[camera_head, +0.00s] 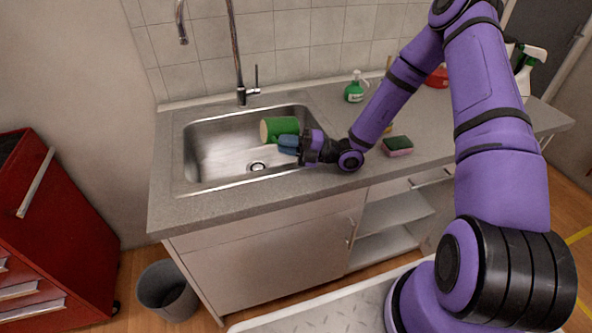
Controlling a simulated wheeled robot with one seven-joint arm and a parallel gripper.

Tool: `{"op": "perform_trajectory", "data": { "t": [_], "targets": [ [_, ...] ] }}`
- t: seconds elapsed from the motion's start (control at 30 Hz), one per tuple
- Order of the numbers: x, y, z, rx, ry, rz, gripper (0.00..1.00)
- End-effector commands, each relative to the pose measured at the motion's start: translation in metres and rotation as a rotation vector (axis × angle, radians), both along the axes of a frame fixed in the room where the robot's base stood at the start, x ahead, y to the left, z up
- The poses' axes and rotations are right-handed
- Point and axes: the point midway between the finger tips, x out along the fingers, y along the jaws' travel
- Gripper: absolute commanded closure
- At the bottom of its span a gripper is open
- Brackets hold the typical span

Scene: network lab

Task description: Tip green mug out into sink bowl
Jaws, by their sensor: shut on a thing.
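The green mug (282,127) lies tilted on its side over the right part of the sink bowl (205,150). A pale round end of the mug faces left. My gripper (288,145) is shut on the mug at its lower right, with its blue fingers against it. The fingers hide part of the mug. The mug's inside and any contents cannot be made out. The sink bowl is steel, with a drain (257,166) below and left of the mug.
A tall tap (237,60) rises behind the bowl. A green bottle (355,88) and a sponge (397,146) stand on the counter (330,95) to the right. A grey bin (168,290) and a red cabinet (60,220) are at left.

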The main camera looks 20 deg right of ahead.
Motion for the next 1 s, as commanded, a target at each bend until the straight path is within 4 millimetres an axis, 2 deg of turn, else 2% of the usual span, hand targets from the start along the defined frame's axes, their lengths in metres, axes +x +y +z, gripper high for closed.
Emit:
{"op": "perform_trajectory", "data": {
  "t": [0.3,0.67,0.87,1.0],
  "targets": [
    [-0.002,0.016,-0.025,-0.386,-0.034,0.007,1.0],
    [-0.003,0.028,-0.032,-0.497,-0.041,0.007,1.0],
    [-0.003,0.033,-0.042,-0.675,-0.054,0.009,1.0],
    [-0.003,0.033,-0.038,-0.774,-0.063,0.008,1.0]
  ]
}}
